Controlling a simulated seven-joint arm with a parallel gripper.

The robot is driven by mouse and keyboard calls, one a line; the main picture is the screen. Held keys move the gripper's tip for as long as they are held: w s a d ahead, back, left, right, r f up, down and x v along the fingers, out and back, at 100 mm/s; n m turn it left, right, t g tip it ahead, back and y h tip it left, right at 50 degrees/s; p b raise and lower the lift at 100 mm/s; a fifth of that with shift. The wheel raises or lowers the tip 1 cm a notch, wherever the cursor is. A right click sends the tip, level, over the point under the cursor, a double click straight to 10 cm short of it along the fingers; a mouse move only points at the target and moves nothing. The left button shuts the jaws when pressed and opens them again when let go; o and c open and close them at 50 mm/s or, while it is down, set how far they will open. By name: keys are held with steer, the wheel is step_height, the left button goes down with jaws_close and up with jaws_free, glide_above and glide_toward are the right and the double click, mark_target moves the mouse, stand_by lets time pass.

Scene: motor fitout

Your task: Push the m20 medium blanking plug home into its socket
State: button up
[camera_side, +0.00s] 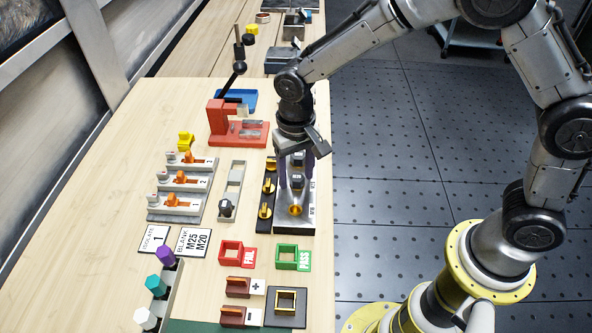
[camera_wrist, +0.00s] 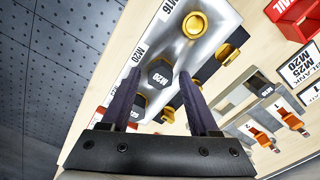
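The M20 plug (camera_wrist: 160,73) is a black hexagonal cap marked M20. It sits at the M20 position of the grey socket block (camera_wrist: 222,20), and it also shows in the side view (camera_side: 297,181). How deep it sits cannot be told. My gripper (camera_wrist: 160,76) points down over the block, with its two dark purple fingers apart on either side of the plug. A gap shows between each finger and the cap. In the side view my gripper (camera_side: 296,184) stands low over the block (camera_side: 309,218).
An open brass M16 socket (camera_wrist: 195,25) lies beside the M20 position. Another black plug (camera_wrist: 137,104) is on its other side. A black strip with yellow-marked switches (camera_side: 265,210) runs close along the block. FAIL (camera_side: 231,252) and PASS (camera_side: 288,256) frames stand in front.

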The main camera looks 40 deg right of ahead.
mark_target(297, 174)
stand_by(0.3)
step_height(297, 174, up, 14)
steer(key=shift+f, duration=0.1)
stand_by(0.4)
steer(key=s+d+r+m+t, duration=0.1)
steer(key=s+d+r+t, duration=0.3)
steer(key=s+d+r, duration=0.7)
steer(key=s+d+f+n, duration=0.1)
steer(key=s+f, duration=0.1)
steer(key=s, duration=0.1)
steer(key=s+d+f+n+t, duration=0.1)
steer(key=s+d+f, duration=0.1)
steer(key=s+f, duration=0.1)
steer(key=s+d+f+n, duration=0.1)
steer(key=s+f+n, duration=0.1)
steer(key=s, duration=0.2)
steer(key=shift+s+d+f+t, duration=0.2)
steer(key=shift+s+d+t, duration=0.1)
steer(key=shift+s+d, duration=0.1)
